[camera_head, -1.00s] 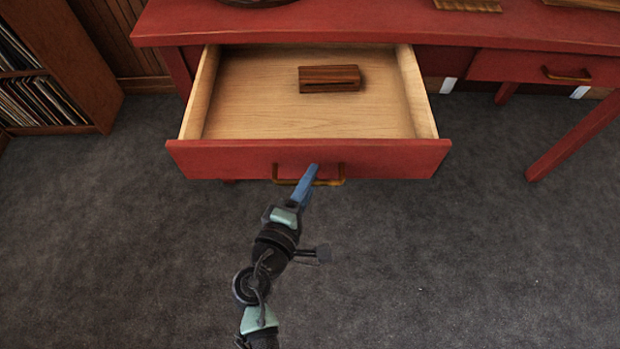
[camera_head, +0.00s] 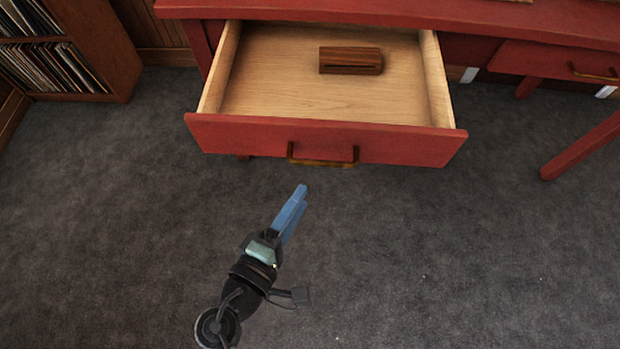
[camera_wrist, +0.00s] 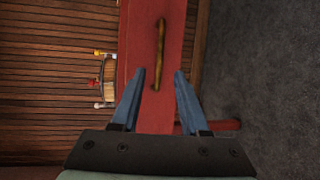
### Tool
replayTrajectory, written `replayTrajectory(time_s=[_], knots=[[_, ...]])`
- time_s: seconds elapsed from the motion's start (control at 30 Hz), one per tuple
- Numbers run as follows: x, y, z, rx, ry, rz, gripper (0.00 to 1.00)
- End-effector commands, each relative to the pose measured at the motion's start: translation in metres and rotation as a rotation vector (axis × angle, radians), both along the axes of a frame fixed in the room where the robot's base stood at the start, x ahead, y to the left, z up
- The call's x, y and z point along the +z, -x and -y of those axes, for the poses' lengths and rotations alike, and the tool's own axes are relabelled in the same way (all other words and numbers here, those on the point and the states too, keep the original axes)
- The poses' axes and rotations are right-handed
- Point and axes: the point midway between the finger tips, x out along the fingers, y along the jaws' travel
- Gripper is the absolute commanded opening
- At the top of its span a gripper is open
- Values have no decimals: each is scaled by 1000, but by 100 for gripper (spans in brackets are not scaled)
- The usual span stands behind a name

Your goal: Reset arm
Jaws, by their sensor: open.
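My gripper (camera_head: 291,212) is in front of the open drawer, apart from it and empty. In the wrist view my gripper (camera_wrist: 160,78) has its two blue fingers spread, with the red drawer front (camera_wrist: 172,55) beyond them. The brass-coloured drawer handle (camera_head: 322,161) is clear of my fingers; it also shows in the wrist view (camera_wrist: 160,50). The red drawer (camera_head: 230,136) is pulled out from the desk. A brown wooden block (camera_head: 350,61) with a slot lies inside it, toward the back.
The red desk (camera_head: 400,16) stands at the back, with another drawer and a leg (camera_head: 580,148) at the right. A shelf of records (camera_head: 60,70) stands at the back left. The grey carpet (camera_head: 450,270) around my arm is clear.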

Motion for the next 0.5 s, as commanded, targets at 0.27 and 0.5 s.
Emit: replayTrajectory(time_s=[0.27, 0.5], knots=[[4, 17, -7, -1, 1, 1, 45], [4, 17, -7, 0, 0, 1, 45]])
